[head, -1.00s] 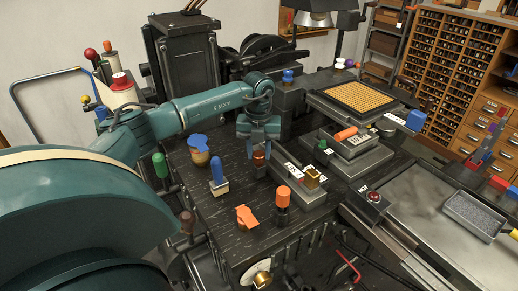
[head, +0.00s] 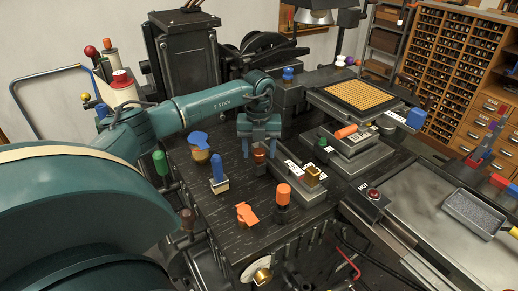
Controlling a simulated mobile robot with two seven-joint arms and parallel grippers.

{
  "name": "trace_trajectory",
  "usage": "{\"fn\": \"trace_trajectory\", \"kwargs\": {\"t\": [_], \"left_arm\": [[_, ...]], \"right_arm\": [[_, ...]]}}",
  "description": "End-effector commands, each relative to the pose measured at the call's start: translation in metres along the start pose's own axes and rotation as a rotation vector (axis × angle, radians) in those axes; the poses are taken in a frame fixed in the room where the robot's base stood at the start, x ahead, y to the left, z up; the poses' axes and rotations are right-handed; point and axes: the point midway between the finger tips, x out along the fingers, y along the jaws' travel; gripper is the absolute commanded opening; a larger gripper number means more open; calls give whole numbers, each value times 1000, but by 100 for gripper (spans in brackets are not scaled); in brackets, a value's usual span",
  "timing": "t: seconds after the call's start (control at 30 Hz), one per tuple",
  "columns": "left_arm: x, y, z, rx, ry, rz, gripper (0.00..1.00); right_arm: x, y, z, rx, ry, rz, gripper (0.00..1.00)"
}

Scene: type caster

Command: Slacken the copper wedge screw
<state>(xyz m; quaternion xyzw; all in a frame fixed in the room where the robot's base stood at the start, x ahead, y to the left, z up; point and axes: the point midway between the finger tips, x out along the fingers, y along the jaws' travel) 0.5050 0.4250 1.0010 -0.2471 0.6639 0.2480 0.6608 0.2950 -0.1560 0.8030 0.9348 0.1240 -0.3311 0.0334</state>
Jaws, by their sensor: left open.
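A copper-brown knob (head: 259,156), which looks like the wedge screw, stands upright on the dark bench top. My left gripper (head: 259,149) points down right over it, with its two fingers apart, one on each side of the knob's top. The fingers hide part of the knob, and I cannot tell whether they touch it. My right gripper is not in view.
Just right of the knob lies a grey metal block with a brass piece (head: 313,175). An orange-topped post (head: 283,195), an orange piece (head: 246,215), a blue-handled brush-like tool (head: 218,172) and a blue-lidded pot (head: 200,146) stand nearby. Bare bench lies between them.

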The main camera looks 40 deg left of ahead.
Motion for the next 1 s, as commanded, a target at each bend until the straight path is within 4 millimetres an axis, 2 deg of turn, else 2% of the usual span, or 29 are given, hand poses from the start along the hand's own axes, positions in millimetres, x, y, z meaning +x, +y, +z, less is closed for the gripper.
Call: {"fn": "trace_trajectory", "kwargs": {"t": [0.23,0.37,0.8,1.0], "left_arm": [[-3,0,1,-1,-4,-3,55],[-16,-1,2,0,-6,-6,55],[-107,-1,0,0,-5,-5,55],[-129,0,0,-1,-3,-2,55]], "right_arm": [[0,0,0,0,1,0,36],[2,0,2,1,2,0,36],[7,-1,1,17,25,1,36],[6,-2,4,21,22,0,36]]}}
